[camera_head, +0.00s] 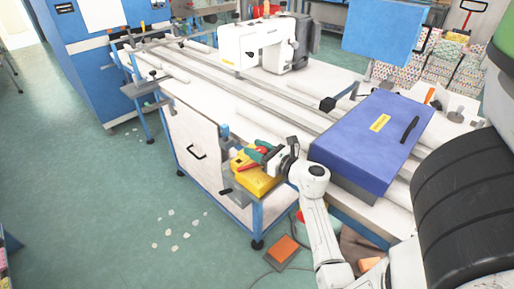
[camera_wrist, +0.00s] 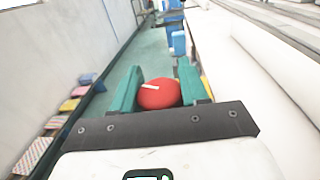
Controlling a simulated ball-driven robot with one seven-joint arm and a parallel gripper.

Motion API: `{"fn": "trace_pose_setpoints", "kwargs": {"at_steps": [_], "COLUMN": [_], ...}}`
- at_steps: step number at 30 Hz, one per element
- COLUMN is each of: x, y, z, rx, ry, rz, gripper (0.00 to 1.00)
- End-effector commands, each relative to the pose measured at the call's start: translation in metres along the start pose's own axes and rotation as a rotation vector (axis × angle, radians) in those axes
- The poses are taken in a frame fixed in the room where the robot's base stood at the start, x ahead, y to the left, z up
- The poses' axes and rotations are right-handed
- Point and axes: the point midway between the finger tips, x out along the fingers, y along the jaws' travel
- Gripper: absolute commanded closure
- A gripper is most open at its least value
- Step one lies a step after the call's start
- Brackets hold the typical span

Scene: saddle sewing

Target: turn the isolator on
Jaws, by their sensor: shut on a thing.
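The isolator is a yellow box (camera_head: 257,184) on the side of the sewing table, below the tabletop, in the head view. Its red round knob (camera_wrist: 160,95) shows in the wrist view, with a short white mark lying nearly across the picture. My gripper (camera_head: 252,158) has green fingers and reaches the box from the right. In the wrist view, the fingers of my gripper (camera_wrist: 159,84) stand on both sides of the knob and are shut on it. The knob's lower part is hidden behind my gripper's dark plate.
A blue case (camera_head: 365,140) lies on the tabletop just right of my arm. A white sewing machine (camera_head: 262,45) stands further back. An orange pedal (camera_head: 283,251) lies on the floor below. The green floor left of the table is mostly clear.

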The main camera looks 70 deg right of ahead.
Motion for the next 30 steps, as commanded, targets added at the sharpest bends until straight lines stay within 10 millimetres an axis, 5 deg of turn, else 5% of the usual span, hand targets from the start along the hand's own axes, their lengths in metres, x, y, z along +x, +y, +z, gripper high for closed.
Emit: {"fn": "trace_pose_setpoints", "kwargs": {"at_steps": [10,11,18,30], "x": [0.0008,0.0009,0.0005,0.0001], "y": [-0.0006,-0.0006,-0.0003,-0.0007], "z": [0.0078,0.0077,0.0052,0.0125], "rx": [0.005,0.005,0.004,0.001], "ry": [-0.017,-0.017,-0.012,-0.010], "rz": [-0.002,-0.002,0.000,-0.001], "gripper": [1.00,0.55,0.32,0.30]}}
